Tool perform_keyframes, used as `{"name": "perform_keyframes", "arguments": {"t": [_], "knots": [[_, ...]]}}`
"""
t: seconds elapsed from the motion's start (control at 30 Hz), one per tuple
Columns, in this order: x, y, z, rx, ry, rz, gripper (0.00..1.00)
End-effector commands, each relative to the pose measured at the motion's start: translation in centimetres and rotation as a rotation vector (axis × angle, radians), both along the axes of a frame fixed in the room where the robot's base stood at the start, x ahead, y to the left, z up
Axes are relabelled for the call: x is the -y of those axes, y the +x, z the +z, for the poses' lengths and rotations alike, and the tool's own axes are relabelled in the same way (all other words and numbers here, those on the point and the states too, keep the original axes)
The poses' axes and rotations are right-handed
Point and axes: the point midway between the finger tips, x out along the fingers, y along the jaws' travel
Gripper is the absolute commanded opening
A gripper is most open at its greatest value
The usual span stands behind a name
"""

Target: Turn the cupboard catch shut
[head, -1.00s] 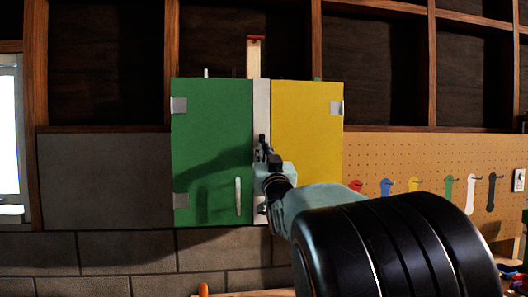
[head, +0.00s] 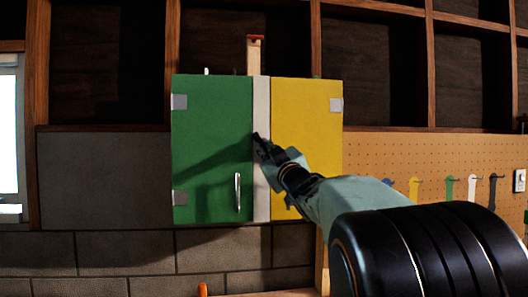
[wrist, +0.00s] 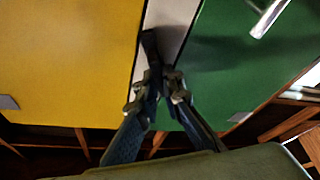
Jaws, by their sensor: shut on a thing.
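The cupboard has a green door (head: 212,120) on the left and a yellow door (head: 305,125) on the right, with a pale strip (head: 262,100) between them. Both doors look closed. A dark catch (wrist: 149,44) sits on the strip, at an angle to it, in the wrist view. My gripper (wrist: 157,78) is shut on the catch's near end. In the head view my gripper (head: 263,146) reaches the strip from the lower right and hides most of the catch.
A bright upright handle (head: 237,192) stands out from the green door, left of my gripper. Coloured tools hang on a pegboard (head: 440,150) to the right. Dark wooden shelves (head: 375,60) are above and behind. An orange thing (head: 203,289) is below.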

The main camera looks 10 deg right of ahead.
Motion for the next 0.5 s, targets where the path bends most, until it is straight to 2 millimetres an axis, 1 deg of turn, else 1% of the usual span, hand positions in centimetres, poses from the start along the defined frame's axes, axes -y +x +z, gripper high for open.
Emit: {"name": "perform_keyframes", "arguments": {"t": [0.03,0.5], "knots": [[0.26,-0.02,0.32,0.003,-0.046,-0.003,0.0],[0.09,0.0,0.68,0.001,-0.492,-0.001,0.0]]}}
